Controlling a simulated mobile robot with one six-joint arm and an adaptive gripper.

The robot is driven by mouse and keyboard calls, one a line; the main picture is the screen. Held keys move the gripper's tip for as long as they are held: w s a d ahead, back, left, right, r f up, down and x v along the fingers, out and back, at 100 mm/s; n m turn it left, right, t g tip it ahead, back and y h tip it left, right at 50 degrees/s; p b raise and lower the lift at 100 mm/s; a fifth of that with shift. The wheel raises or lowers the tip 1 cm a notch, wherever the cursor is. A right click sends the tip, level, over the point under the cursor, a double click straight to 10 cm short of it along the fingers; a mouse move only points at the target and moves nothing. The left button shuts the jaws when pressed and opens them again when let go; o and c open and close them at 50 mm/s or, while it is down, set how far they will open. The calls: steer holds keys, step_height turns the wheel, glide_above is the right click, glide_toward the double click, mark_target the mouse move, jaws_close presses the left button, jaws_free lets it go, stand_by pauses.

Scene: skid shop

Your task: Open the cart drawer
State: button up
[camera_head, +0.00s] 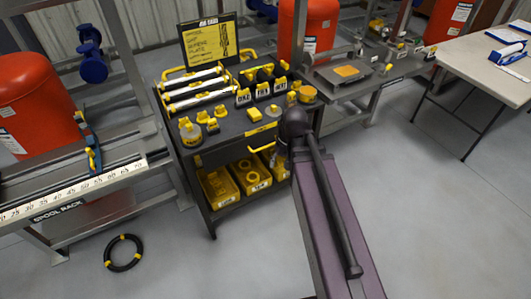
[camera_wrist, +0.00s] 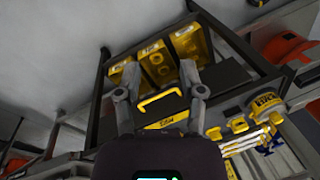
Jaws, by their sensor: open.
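The dark cart (camera_head: 207,212) stands in the middle of the head view, with tools on its top and yellow bins below. Its drawer has a yellow bar handle (camera_head: 263,147) under a yellow label (camera_head: 262,130). The drawer looks shut. In the wrist view the handle (camera_wrist: 160,98) shows between the two fingers of my gripper (camera_wrist: 159,68). The fingers are spread apart and not closed on it; whether they touch it I cannot tell. In the head view my arm hides most of the gripper.
Yellow bins (camera_head: 218,187) sit on the cart's lower shelf, close to the gripper. A spool rack bench (camera_head: 75,205) stands at left, with a black ring (camera_head: 123,253) on the floor nearby. A white table (camera_head: 480,65) stands at right. The floor at front right is clear.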

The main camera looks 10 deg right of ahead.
steer(key=w+f+m+y+b, duration=0.1)
steer(key=w+f+y+b, duration=0.2)
steer(key=w+f+b, duration=0.4)
steer(key=m+t+y+b, duration=0.6)
steer(key=y+b, duration=0.4)
steer(key=b, duration=1.5)
glide_toward(266, 146)
steer(key=s+d+n+t, duration=0.1)
steer(key=s+d, duration=0.1)
steer(key=d, duration=0.1)
steer(key=shift+s, duration=0.1)
steer(key=shift+a, duration=0.1)
steer(key=b+x, duration=0.1)
steer(key=x, duration=1.2)
steer(key=shift+w+a+f+b, duration=0.25)
steer(key=shift+w+b, duration=0.05)
steer(key=shift+b, duration=0.05)
